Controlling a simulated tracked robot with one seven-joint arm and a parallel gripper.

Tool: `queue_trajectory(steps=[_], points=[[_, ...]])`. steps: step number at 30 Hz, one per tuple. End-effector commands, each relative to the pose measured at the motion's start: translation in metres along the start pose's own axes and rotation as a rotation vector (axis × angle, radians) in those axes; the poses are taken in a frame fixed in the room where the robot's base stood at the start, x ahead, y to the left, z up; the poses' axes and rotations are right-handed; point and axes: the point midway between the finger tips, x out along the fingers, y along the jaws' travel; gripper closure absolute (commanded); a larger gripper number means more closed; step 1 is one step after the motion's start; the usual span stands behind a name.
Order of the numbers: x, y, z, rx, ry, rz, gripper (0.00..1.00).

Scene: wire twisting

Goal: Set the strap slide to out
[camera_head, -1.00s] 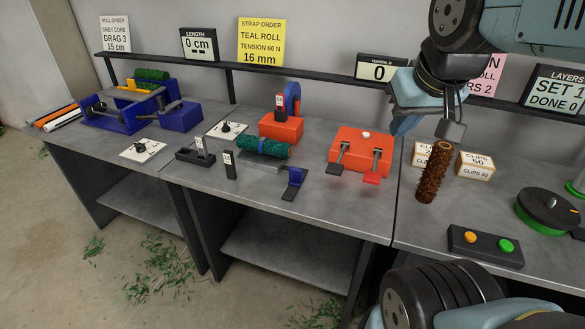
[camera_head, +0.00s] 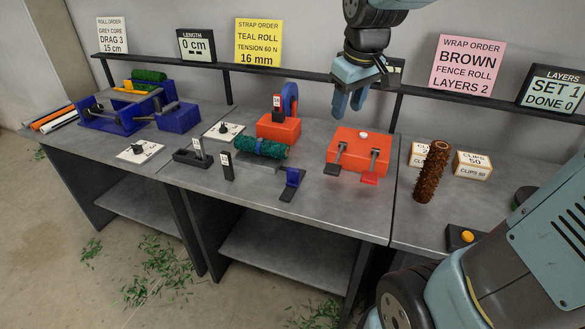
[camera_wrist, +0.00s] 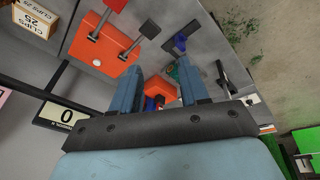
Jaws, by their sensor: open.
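My gripper (camera_head: 348,108) is open and empty, fingers down, above and behind the orange two-lever box (camera_head: 352,150). Its fingers also show in the wrist view (camera_wrist: 160,70). A black slotted base with an upright tagged handle (camera_head: 198,149) stands left of the teal roll (camera_head: 262,148). A small blue piece on a dark flat strip (camera_head: 291,184) lies in front of the roll. I cannot tell for sure which of these is the strap slide, nor read the tags. My gripper is well apart from both.
An orange block with a blue ring (camera_head: 280,124) stands behind the roll. A dark tagged post (camera_head: 228,168) stands in front of it. A brown roll (camera_head: 431,172) stands upright at right, near the clips boxes (camera_head: 472,164). A dark shelf rail (camera_head: 280,70) runs behind the bench.

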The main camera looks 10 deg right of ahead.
Motion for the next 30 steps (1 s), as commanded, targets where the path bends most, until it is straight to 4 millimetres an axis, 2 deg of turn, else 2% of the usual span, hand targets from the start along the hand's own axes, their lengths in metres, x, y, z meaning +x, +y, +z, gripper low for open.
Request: queue_trajectory(steps=[6, 11, 18, 24, 30], points=[[0.041, -0.003, -0.043, -0.162, -0.068, -0.042, 0.55], [0.074, -0.007, -0.072, -0.28, -0.11, -0.075, 0.55], [0.131, -0.02, -0.109, -0.455, -0.17, -0.131, 0.55], [0.169, -0.031, -0.128, -0.564, -0.201, -0.168, 0.55], [0.184, -0.036, -0.134, -0.605, -0.211, -0.182, 0.55]])
